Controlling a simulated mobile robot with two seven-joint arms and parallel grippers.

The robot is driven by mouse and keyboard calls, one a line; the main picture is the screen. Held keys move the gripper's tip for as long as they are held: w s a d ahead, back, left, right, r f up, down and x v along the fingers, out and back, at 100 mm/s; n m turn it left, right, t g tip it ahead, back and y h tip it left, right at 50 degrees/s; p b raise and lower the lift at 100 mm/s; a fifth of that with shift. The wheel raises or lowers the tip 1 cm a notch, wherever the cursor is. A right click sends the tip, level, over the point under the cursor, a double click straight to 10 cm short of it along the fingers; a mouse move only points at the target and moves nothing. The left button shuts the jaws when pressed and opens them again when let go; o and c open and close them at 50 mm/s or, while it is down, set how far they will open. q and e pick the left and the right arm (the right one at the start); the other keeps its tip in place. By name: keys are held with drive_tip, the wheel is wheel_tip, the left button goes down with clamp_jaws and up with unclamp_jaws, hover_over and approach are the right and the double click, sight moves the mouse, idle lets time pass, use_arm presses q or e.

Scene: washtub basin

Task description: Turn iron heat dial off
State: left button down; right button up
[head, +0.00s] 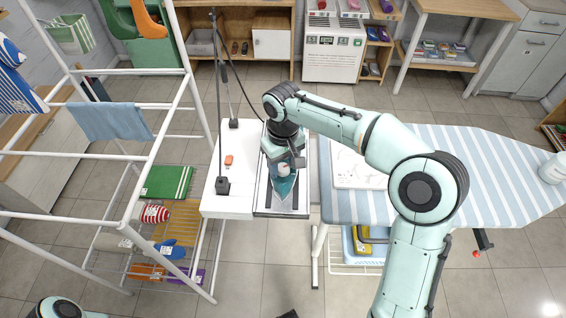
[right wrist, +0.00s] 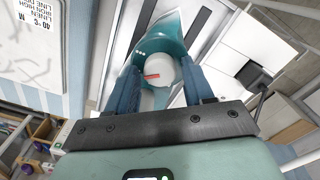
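The teal iron (head: 284,188) rests on the metal tray between the white side panel and the ironing board. Its round white heat dial (right wrist: 166,70) carries a red mark, which points left in the right wrist view. My right gripper (head: 284,165) is over the iron from above, its fingers pointing down. In the right wrist view its two blue-grey fingers (right wrist: 165,82) stand apart, one on each side of the dial. I cannot tell whether they touch it. My left gripper does not show.
The striped ironing board (head: 455,165) lies right of the iron, with a white printed sheet (head: 357,168) on it. A white panel (head: 229,205) with a small orange switch (head: 228,160) is on the left. A white drying rack (head: 150,165) with hanging cloth stands farther left.

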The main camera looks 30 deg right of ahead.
drive_tip(key=c, duration=0.7)
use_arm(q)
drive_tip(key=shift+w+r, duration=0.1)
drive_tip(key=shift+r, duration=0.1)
use_arm(e)
drive_tip(key=shift+n, duration=0.3)
drive_tip(key=n+p, duration=0.1)
drive_tip(key=n, duration=0.1)
drive_tip(key=shift+r+n+p, duration=0.15)
drive_tip(key=shift+n+p, duration=0.25)
drive_tip(key=n+p, duration=0.2)
drive_tip(key=n, duration=0.3)
drive_tip(key=n+p, duration=0.2)
drive_tip(key=n, duration=0.4)
drive_tip(key=shift+n+p, duration=0.3)
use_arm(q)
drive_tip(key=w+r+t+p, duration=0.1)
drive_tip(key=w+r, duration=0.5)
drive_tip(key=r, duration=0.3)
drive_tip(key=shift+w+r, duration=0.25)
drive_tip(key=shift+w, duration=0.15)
use_arm(e)
drive_tip(key=shift+n, duration=2.5)
drive_tip(key=o, duration=1.1)
drive_tip(key=shift+c, duration=0.2)
